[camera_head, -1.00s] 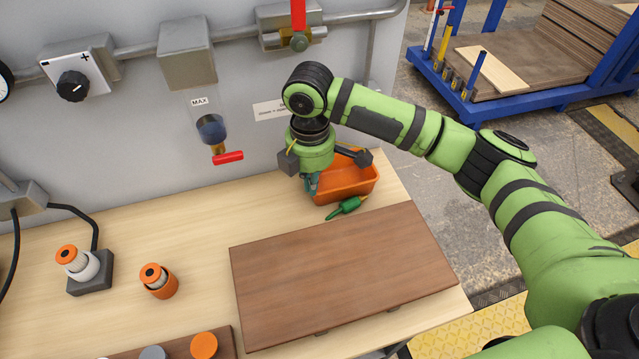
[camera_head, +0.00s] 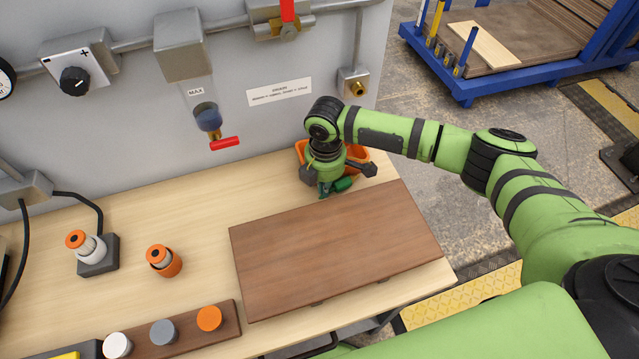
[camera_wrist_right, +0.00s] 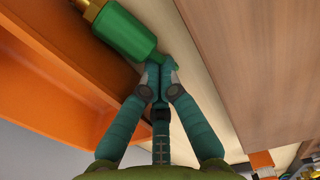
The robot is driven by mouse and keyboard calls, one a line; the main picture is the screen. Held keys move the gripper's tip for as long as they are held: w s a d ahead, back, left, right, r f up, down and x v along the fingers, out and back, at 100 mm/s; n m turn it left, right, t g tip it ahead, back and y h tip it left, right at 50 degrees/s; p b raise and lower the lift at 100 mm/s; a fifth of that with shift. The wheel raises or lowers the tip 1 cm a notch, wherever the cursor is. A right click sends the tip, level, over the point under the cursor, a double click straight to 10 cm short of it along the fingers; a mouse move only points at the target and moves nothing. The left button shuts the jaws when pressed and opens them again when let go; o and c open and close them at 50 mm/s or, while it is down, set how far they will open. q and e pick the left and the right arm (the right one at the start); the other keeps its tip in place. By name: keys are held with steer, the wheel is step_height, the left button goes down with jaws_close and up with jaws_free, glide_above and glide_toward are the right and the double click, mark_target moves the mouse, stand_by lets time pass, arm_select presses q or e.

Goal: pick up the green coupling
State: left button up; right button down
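The green coupling (camera_head: 343,184) lies on the table in front of the orange bin. In the right wrist view its thick green body (camera_wrist_right: 125,32) with a brass end is at the upper left, and a narrow green part shows by my fingertips. My right gripper (camera_head: 325,190) points down at the coupling's narrow end and partly hides it. In the right wrist view the right gripper's fingertips (camera_wrist_right: 159,72) are close together at that end. Whether they are closed on it or only beside it is not clear. My left gripper is not in view.
The orange bin (camera_head: 301,150) stands just behind the coupling, partly hidden by my right gripper. A brown board (camera_head: 330,250) lies close in front. Orange (camera_head: 165,262) and white (camera_head: 88,247) fittings stand at the left. The table between them and the bin is clear.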

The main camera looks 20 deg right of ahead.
mark_target(374, 179)
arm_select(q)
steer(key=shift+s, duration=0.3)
arm_select(e)
steer(key=shift+d, duration=0.2)
steer(key=d+p, duration=0.3)
steer(key=d, duration=0.8)
steer(key=shift+w+d, duration=0.15)
steer(key=shift+d, duration=0.6)
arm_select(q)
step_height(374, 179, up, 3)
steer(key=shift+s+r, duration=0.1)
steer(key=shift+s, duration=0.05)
arm_select(e)
steer(key=shift+w, duration=0.1)
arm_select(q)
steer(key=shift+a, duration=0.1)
